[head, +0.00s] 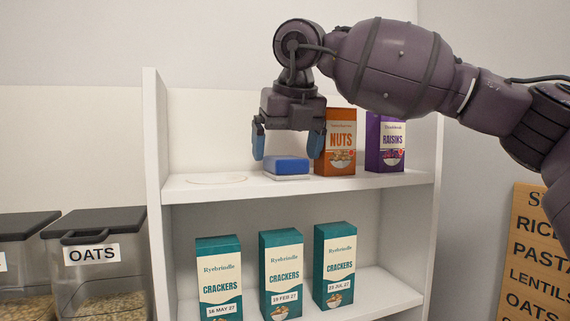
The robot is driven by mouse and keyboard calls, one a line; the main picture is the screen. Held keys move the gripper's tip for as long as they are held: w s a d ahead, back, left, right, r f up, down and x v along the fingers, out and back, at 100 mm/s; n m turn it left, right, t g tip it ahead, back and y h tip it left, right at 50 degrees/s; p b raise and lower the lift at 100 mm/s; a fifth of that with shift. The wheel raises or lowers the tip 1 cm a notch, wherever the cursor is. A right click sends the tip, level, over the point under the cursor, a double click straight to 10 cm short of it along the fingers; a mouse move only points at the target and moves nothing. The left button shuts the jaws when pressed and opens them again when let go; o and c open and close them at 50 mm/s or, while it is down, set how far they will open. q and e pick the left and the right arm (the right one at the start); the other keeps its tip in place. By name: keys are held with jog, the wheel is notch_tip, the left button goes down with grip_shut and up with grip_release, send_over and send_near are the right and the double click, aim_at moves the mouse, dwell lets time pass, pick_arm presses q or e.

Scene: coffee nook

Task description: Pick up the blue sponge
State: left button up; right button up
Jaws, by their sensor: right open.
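The blue sponge (287,165) lies on the upper shelf (375,181) of a white shelf unit, with a pale layer under its blue top. My right gripper (288,150) comes in from the upper right and points down over the sponge. Its two blue-tipped fingers are apart, one at the left of the sponge and one at the right. The gripper is open and holds nothing. I cannot tell whether the fingertips touch the sponge. My left gripper is not in view.
An orange NUTS box (341,140) stands just right of the sponge, with a purple RAISINS box (392,145) beyond. A flat pale disc (216,179) lies on the left. Teal cracker boxes (279,275) stand on the shelf below. An OATS container (98,262) stands outside, left.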

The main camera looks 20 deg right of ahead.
aim_at(285, 157)
jog(key=shift+x, duration=1.3)
jog(key=shift+c, duration=0.2)
jog(key=c, duration=0.9)
jog(key=shift+r, duration=0.1)
jog(key=shift+c, duration=0.2)
notch_tip(285, 157, up, 20)
jog(key=p, duration=0.1)
